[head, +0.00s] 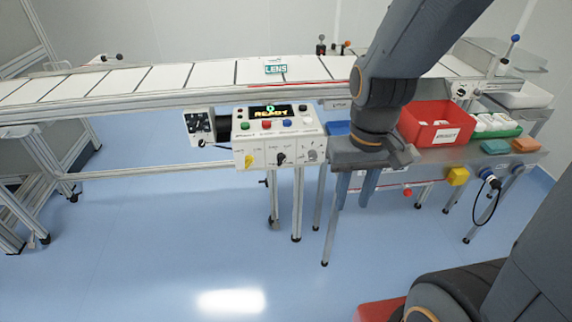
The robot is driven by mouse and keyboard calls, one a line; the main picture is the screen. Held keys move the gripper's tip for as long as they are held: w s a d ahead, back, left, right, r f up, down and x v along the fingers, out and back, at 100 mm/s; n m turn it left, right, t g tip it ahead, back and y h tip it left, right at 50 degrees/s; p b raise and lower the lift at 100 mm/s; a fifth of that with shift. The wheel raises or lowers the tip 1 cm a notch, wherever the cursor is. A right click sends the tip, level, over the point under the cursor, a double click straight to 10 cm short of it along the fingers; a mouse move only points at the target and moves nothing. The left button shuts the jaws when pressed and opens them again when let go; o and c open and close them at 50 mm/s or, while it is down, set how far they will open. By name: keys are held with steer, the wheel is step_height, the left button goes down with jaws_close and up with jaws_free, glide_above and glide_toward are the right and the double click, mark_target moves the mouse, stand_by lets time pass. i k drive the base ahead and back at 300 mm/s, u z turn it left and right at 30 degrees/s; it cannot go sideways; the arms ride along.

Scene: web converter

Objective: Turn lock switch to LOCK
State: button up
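A white control box (278,137) hangs on the front of the conveyor, with a lit display (271,112) reading READY. A row of colored push buttons sits below the display. Along the lower face are a yellow knob (249,160), a black knob (281,158) and a grey round knob (312,155). Their labels are too small to read, so I cannot tell which is the lock switch or where it points. My gripper (353,205) points down to the right of the box, apart from it. Its two fingers are apart with nothing visible between them.
The conveyor (150,80) runs behind the box, with a LENS label (275,66) on it. A steel side table at right holds a red bin (437,122) and a green tray (495,130). The floor (190,230) in front of the box is clear.

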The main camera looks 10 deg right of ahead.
mark_target(249, 160)
steer(key=z, duration=1.65)
steer(key=k, duration=0.95)
steer(key=u, duration=1.65)
